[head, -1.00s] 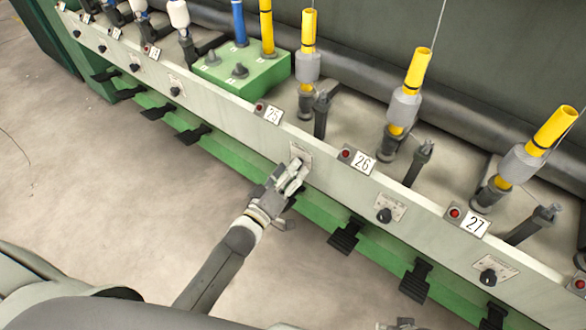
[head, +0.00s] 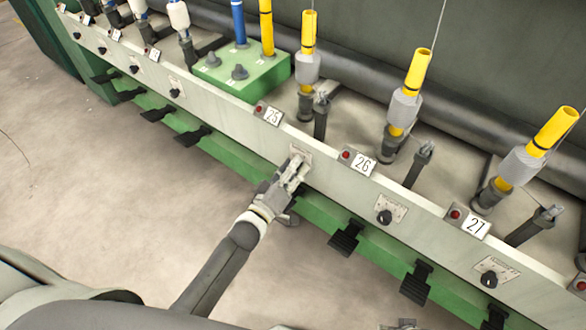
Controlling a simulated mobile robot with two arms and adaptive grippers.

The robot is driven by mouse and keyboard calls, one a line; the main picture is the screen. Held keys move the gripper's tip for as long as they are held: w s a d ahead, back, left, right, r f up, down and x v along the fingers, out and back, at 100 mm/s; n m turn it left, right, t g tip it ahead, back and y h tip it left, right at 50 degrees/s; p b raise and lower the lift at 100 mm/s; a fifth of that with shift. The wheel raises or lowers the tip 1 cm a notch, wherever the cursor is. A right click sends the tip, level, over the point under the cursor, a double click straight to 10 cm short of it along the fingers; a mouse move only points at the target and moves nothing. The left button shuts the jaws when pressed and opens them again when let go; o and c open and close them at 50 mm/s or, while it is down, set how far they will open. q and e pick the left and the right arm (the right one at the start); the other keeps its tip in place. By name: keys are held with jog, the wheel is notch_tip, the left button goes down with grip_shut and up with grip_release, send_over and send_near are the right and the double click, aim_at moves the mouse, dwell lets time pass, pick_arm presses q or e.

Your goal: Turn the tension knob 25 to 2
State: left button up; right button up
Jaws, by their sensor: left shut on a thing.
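The number plate 25 (head: 272,115) is on the white rail, beside a red button. Below it to the right is a small scale plate (head: 301,151), partly covered by my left gripper (head: 296,168). The gripper reaches in from below and is shut on the tension knob 25 there. The knob itself is hidden behind the fingers, so its pointer and setting cannot be read. A small part of my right gripper (head: 401,325) shows at the bottom edge; its fingers cannot be made out.
Knob 26 (head: 384,217) and knob 27 (head: 489,279) sit further right on the rail. Black pedals (head: 346,237) stick out below along the green base. Yellow bobbins (head: 412,80) stand above the rail. The floor at left is clear.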

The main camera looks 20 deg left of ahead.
pick_arm(q)
jog(key=shift+m, duration=0.3)
jog(key=m+h, duration=0.1)
jog(key=m, duration=0.5)
jog(key=m+h, duration=0.1)
jog(key=m, duration=1.3)
jog(key=shift+a+f+h+b, duration=0.1)
jog(key=shift+f+h+b, duration=0.05)
jog(key=shift+h+b, duration=0.2)
pick_arm(e)
jog(key=shift+w+r, duration=0.2)
jog(key=shift+r, duration=0.4)
jog(key=shift+w+r, duration=0.15)
jog(key=shift+r, duration=0.4)
pick_arm(q)
jog(key=shift+m, duration=0.5)
pick_arm(e)
jog(key=shift+w+r, duration=0.1)
jog(key=shift+r, duration=0.1)
